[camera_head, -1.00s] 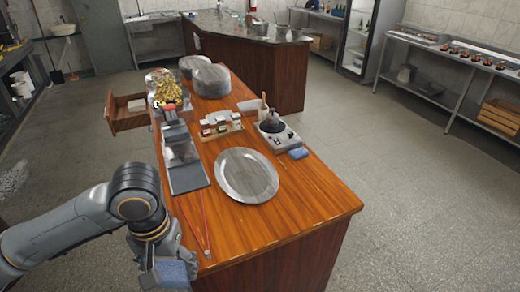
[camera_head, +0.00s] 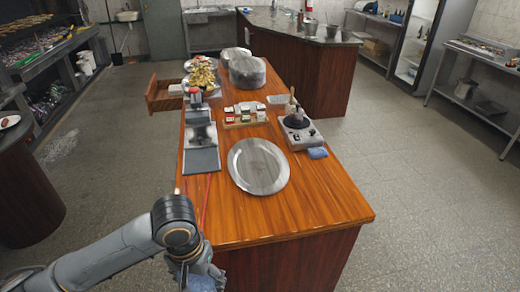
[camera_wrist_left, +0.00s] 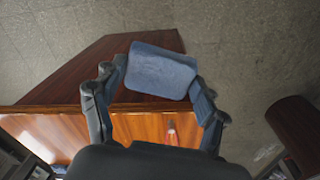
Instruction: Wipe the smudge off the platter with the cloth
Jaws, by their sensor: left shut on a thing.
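The round silver platter (camera_head: 258,166) lies flat on the near part of the wooden counter in the head view. Its surface has grey streaks; I cannot tell smudge from reflection. My left gripper (camera_head: 199,279) is low at the bottom of the head view, at the counter's near left edge and apart from the platter. In the left wrist view it is shut on a blue cloth (camera_wrist_left: 163,70), a folded pad held between its fingertips. My right gripper is out of view.
Red tongs (camera_head: 205,208) lie left of the platter. Behind it are a jar rack (camera_head: 245,114) and a hot plate (camera_head: 299,136) with a dark pot. A dark tray (camera_head: 201,160) is at left. The counter's near right part is bare. A drawer (camera_head: 164,94) stands open.

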